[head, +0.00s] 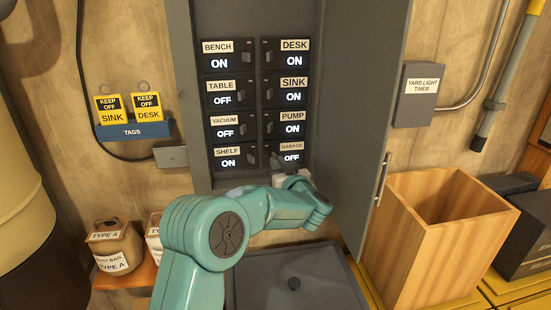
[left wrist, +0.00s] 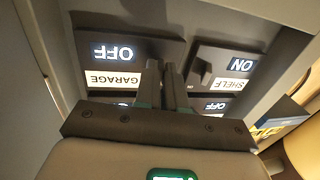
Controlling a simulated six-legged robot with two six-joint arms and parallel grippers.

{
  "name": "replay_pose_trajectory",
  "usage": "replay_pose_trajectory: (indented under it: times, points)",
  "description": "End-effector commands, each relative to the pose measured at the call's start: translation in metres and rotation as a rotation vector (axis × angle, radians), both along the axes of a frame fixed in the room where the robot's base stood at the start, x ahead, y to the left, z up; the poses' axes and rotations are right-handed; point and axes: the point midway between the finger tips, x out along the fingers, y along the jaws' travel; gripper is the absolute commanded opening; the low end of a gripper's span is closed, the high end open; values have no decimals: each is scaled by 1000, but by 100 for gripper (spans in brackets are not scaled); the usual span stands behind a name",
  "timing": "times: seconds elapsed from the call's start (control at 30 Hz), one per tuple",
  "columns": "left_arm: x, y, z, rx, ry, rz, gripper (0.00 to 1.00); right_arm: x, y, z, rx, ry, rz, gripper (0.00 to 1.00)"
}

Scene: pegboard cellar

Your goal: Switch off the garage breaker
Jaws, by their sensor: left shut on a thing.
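The garage breaker (head: 292,157) is at the bottom of the right column in the open grey panel. Its display reads OFF, and in the left wrist view the garage breaker (left wrist: 115,55) shows upside down with the same reading. My left gripper (head: 281,161) is at the inner side of this breaker. In the left wrist view my left gripper (left wrist: 161,70) has its fingers close together, shut on the garage breaker's switch lever, which the fingers mostly hide. My right gripper is not in view.
The shelf breaker (head: 227,157), reading ON, sits just left of the garage breaker. The pump breaker (head: 291,125), ON, is above it. The panel door (head: 357,120) stands open at right. Yellow KEEP OFF tags (head: 147,107) for sink and desk sit left. A wooden bin (head: 415,240) stands at right.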

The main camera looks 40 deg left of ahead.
Motion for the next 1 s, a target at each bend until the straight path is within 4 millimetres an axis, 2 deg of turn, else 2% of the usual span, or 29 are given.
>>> replay_pose_trajectory:
  times: [0.2,0.7,0.73,0.8,1.0]
  points:
    - [3,-1,2,2,-2,58,0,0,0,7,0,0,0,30]
    - [3,-1,2,3,-5,74,0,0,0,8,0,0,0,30]
    - [3,-1,2,3,-5,74,19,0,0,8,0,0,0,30]
    - [3,-1,2,3,-5,74,35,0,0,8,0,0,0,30]
    - [3,-1,1,2,-3,74,35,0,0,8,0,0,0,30]
